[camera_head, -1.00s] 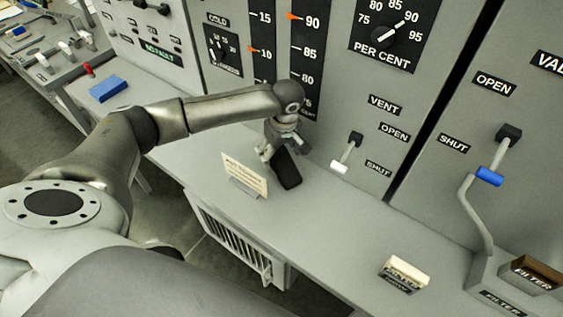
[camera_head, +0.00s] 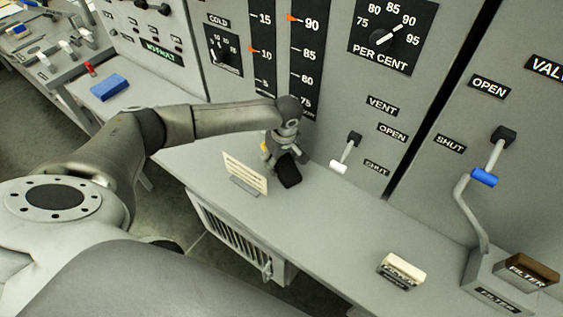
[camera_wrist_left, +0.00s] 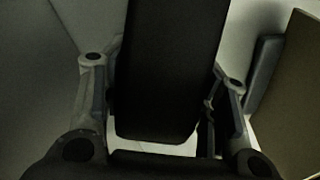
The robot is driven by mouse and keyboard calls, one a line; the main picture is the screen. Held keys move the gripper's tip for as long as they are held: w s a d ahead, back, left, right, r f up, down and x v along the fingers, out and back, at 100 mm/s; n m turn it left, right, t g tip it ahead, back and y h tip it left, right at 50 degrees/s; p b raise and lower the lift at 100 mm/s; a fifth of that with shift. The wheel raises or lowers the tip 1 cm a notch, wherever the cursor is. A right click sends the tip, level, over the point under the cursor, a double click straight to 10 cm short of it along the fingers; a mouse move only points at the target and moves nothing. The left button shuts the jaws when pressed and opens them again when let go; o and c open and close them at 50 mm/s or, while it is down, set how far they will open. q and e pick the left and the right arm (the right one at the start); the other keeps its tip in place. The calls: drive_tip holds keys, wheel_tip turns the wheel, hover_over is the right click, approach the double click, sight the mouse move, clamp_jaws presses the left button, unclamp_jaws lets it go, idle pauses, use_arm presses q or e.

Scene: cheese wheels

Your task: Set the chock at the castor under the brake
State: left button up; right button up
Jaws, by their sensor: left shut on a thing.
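My left gripper (camera_head: 279,157) is shut on a black block (camera_head: 288,171), just above or at the grey counter (camera_head: 325,215) by the upright panel. The block is long with rounded edges and may be the chock. In the left wrist view the block (camera_wrist_left: 170,65) fills the space between the two fingers; its far end runs out of the picture. I cannot tell whether it touches the counter. I make out no castor and no labelled brake. My right gripper is not in view.
A cream card (camera_head: 245,172) on a grey stand is just left of the gripper. A lever with a white grip (camera_head: 339,167) is to its right. The counter's middle is clear.

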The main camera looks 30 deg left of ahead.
use_arm(q)
drive_tip(key=c, duration=0.4)
drive_tip(key=shift+o, duration=0.2)
drive_tip(key=shift+r, duration=0.1)
drive_tip(key=shift+r, duration=0.1)
drive_tip(key=shift+w+r, duration=0.1)
drive_tip(key=shift+r, duration=0.15)
wheel_tip(320, 180, up, 2)
drive_tip(key=s+r, duration=0.1)
drive_tip(key=r, duration=0.1)
drive_tip(key=s+d+r+b, duration=0.1)
drive_tip(key=s+r, duration=0.1)
drive_tip(key=s+d+r+b, duration=0.1)
drive_tip(key=r, duration=0.1)
drive_tip(key=shift+s+d+r, duration=0.1)
drive_tip(key=shift+s+d, duration=0.15)
drive_tip(key=shift+s, duration=0.05)
drive_tip(key=s+d+r+m+t+h+b, duration=0.1)
drive_tip(key=s+d+r+m+b, duration=0.3)
drive_tip(key=s+d+m, duration=0.4)
drive_tip(key=s+r+m, duration=0.1)
drive_tip(key=s+m, duration=0.1)
drive_tip(key=m, duration=0.2)
drive_tip(key=shift+s+d+m+h, duration=0.25)
drive_tip(key=shift+d+m+h, duration=0.05)
